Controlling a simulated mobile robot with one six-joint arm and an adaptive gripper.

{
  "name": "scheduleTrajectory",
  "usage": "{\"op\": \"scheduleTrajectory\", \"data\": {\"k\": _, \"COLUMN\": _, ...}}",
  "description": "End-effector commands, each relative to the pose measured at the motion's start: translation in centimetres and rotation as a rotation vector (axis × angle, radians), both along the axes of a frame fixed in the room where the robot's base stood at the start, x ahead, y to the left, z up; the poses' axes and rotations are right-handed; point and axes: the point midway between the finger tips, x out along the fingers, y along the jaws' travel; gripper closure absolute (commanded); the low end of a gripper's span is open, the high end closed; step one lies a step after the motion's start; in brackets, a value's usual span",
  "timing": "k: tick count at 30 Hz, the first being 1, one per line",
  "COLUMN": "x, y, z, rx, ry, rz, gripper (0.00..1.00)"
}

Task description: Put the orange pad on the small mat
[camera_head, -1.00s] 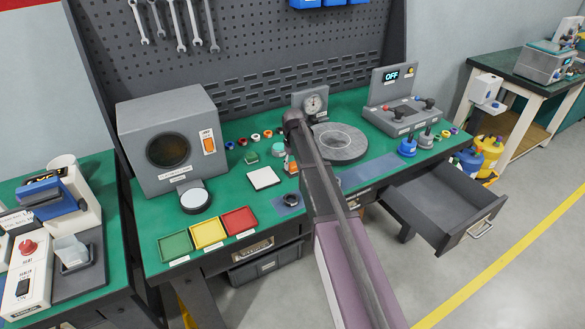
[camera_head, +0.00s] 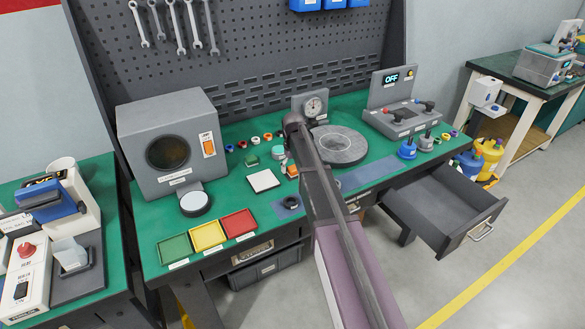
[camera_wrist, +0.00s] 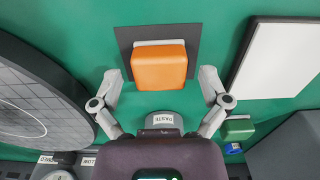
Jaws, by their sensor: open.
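The orange pad (camera_wrist: 160,68) is a rounded block with a pale strip along its far edge. In the wrist view it lies over a small dark grey square mat (camera_wrist: 124,42); I cannot tell for sure that it touches. In the head view the pad (camera_head: 292,170) shows beside the white square plate, partly behind my arm. My gripper (camera_wrist: 160,78) is open, with one finger on either side of the pad's near end and gaps between. My arm hides most of the gripper in the head view.
A white square plate (camera_head: 264,180) and a grey disc (camera_head: 345,148) flank the pad. A small blue-grey mat with a dark ring (camera_head: 290,203) lies nearer the front edge. A jar (camera_head: 278,152) stands behind the pad. An open drawer (camera_head: 440,205) juts out at right.

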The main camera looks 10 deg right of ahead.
Motion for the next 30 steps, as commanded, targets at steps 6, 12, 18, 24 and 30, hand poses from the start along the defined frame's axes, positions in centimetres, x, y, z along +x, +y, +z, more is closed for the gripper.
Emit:
{"op": "scheduleTrajectory", "data": {"k": 6, "x": 0.0, "y": 0.0, "z": 0.3, "rx": 0.0, "ry": 0.0, "rz": 0.0, "gripper": 0.04}}
{"op": "scheduleTrajectory", "data": {"k": 12, "x": 0.0, "y": 0.0, "z": 1.2, "rx": 0.0, "ry": 0.0, "rz": 0.0, "gripper": 0.04}}
{"op": "scheduleTrajectory", "data": {"k": 18, "x": 0.0, "y": 0.0, "z": 2.7, "rx": 0.0, "ry": 0.0, "rz": 0.0, "gripper": 0.04}}
{"op": "scheduleTrajectory", "data": {"k": 24, "x": 0.0, "y": 0.1, "z": 4.4, "rx": 0.0, "ry": 0.0, "rz": 0.001, "gripper": 0.04}}
{"op": "scheduleTrajectory", "data": {"k": 30, "x": 0.0, "y": 0.1, "z": 6.0, "rx": 0.0, "ry": 0.0, "rz": 0.001, "gripper": 0.04}}
